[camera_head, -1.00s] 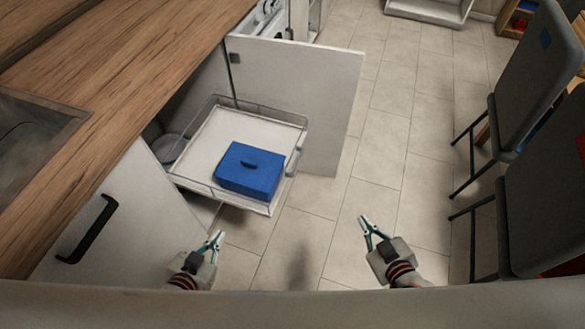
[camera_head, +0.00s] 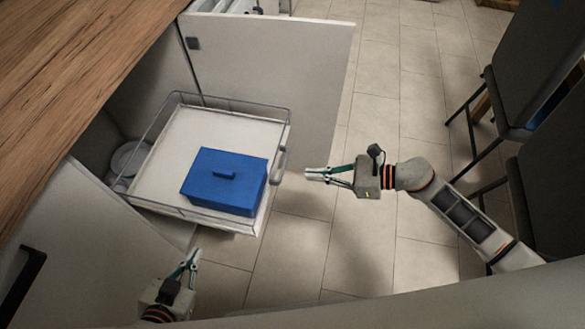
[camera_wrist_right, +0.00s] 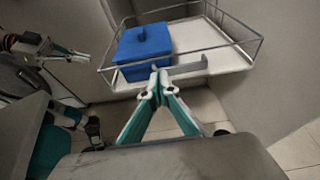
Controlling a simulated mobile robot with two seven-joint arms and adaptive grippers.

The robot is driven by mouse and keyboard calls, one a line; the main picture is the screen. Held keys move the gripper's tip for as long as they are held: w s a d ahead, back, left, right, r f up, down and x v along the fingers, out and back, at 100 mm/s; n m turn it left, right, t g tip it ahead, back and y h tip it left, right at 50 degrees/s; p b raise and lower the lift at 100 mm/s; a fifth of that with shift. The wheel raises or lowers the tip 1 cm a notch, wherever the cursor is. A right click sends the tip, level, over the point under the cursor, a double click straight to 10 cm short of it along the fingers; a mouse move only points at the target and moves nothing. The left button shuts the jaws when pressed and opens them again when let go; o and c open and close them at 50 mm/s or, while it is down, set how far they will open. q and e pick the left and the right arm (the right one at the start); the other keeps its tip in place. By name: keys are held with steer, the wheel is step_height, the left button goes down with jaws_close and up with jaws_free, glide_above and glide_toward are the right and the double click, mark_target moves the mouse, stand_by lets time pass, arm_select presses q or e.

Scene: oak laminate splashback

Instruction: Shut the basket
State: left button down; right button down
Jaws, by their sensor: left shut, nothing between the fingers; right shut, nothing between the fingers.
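The basket (camera_head: 165,150) is a pull-out wire tray with a white bottom, standing out of the open cabinet. A blue lidded box (camera_head: 225,182) sits in it near its front. The basket's pale front handle (camera_head: 279,166) faces my right gripper (camera_head: 308,174), which is shut and empty a short gap to its right. In the right wrist view, the shut right fingertips (camera_wrist_right: 156,74) appear in front of the basket's front edge and handle (camera_wrist_right: 188,67); contact is not clear. My left gripper (camera_head: 194,256) is shut and empty below the basket's near corner.
A white cabinet door (camera_head: 275,85) stands open behind the basket. The wooden counter (camera_head: 75,75) is at left. Dark chairs (camera_head: 520,75) stand at right. Tiled floor (camera_head: 395,130) is clear between chairs and basket.

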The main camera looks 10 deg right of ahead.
mark_target(270, 173)
steer(key=x, duration=0.8)
steer(key=shift+s+a+r, duration=0.1)
steer(key=shift+w+a, duration=0.3)
steer(key=shift+a, duration=0.35)
arm_select(q)
steer(key=shift+s+d, duration=0.15)
steer(key=shift+d, duration=0.15)
steer(key=shift+a, duration=0.15)
